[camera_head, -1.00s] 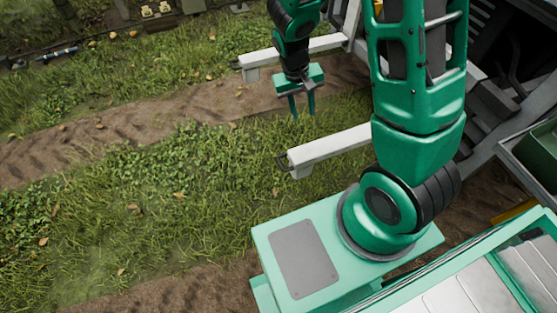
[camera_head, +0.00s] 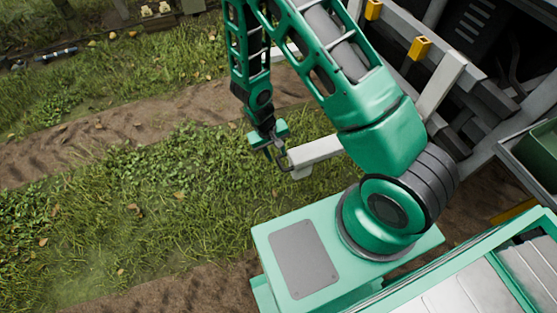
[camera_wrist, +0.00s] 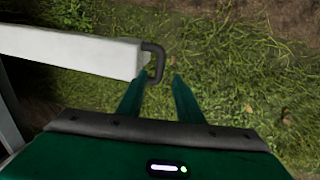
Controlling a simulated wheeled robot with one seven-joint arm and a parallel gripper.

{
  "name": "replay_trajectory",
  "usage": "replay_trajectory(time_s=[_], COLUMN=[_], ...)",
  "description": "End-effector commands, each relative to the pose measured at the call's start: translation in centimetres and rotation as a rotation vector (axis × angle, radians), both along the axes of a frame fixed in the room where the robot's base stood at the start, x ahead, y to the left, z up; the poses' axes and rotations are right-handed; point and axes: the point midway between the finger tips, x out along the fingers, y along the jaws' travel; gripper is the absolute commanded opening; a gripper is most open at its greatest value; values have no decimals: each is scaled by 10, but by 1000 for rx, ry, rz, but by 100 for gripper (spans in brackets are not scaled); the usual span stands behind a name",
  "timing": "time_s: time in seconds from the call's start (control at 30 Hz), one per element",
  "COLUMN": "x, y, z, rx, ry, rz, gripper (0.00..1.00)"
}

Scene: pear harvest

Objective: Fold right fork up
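The nearer of two white forks (camera_head: 318,150) lies level, sticking out left over the grass from the machine. Its white bar also shows in the wrist view (camera_wrist: 75,48), with a dark bent handle (camera_wrist: 158,58) at its tip. My gripper (camera_head: 268,150) points down at that tip. In the wrist view my two green fingers (camera_wrist: 161,78) are apart, and the handle appears between their tips. I cannot tell whether they touch it. The farther fork (camera_head: 280,53) is mostly hidden behind my arm.
The machine's frame carries yellow brackets (camera_head: 420,48) at the upper right, and a white slanted bar (camera_head: 441,88) stands by it. A green crate (camera_head: 540,148) is at the right edge. Grass and dirt strips to the left are open, with scattered fallen fruit and leaves.

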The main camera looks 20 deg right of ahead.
Motion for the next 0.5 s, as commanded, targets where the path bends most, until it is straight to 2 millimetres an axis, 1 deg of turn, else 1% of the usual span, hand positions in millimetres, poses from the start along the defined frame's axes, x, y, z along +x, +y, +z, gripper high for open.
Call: replay_trajectory(time_s=[0.03, 0.2, 0.33, 0.5], x=[-1, -1, -1, -1], y=[-2, -7, -9, -12], z=[-9, -34, -48, -58], rx=[-1, 0, 0, 0], ry=[3, 3, 1, 1], rz=[-1, 0, 1, 1], gripper=[33, 33, 33, 33])
